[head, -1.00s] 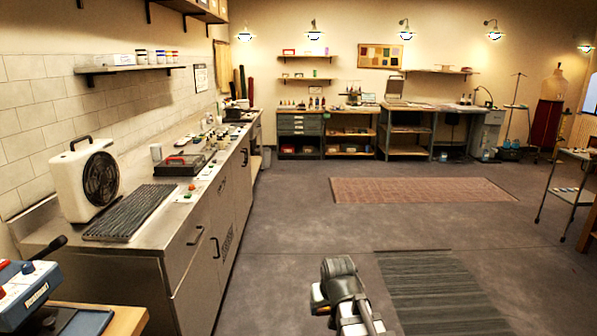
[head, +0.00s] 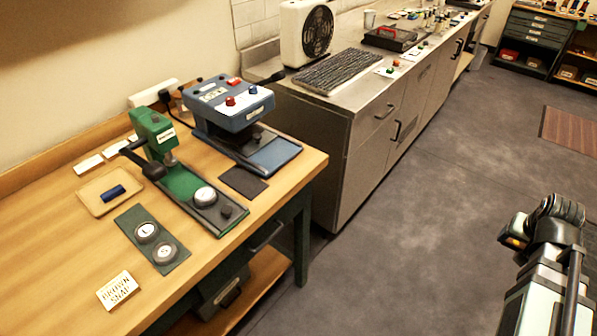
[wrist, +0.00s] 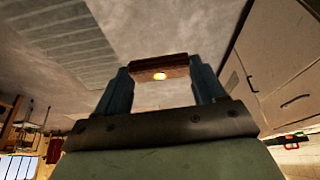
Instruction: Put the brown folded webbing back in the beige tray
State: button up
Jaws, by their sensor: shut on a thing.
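The brown folded webbing (wrist: 150,75) shows in the wrist view as a small brown block with a bright brass-like spot on its face. My gripper (wrist: 160,70) is shut on it, with one dark finger at each end. In the head view my arm is at the lower right, over the floor, and the webbing cannot be made out there. The beige tray (head: 92,189) lies on the wooden bench at the left of the head view, far from my arm. A small dark blue folded piece (head: 114,192) lies in the tray.
Right of the tray stand a green press (head: 155,135) and a blue press (head: 228,105). A dark plate with two round dies (head: 152,237) and a "BROWN SNAP" card (head: 118,290) lie nearer. A steel counter (head: 345,130) adjoins behind. The floor (head: 420,240) is clear.

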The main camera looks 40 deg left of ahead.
jog(key=s+a+r+n+y, duration=0.1)
jog(key=s+a+n, duration=0.1)
jog(key=a, duration=0.8)
jog(key=s+a+r+n+y, duration=0.1)
jog(key=a+n, duration=0.1)
jog(key=a, duration=0.8)
notch_tip(320, 180, up, 15)
jog(key=n+g+y, duration=0.2)
jog(key=n+g, duration=0.2)
jog(key=n, duration=0.7)
send_over(203, 192)
jog(key=d, duration=0.1)
jog(key=shift+s, duration=0.15)
jog(key=shift+d+f, duration=0.1)
jog(key=shift+t, duration=0.3)
jog(key=shift+f, duration=4.8)
jog(key=shift+f, duration=0.1)
jog(key=o, duration=1.1)
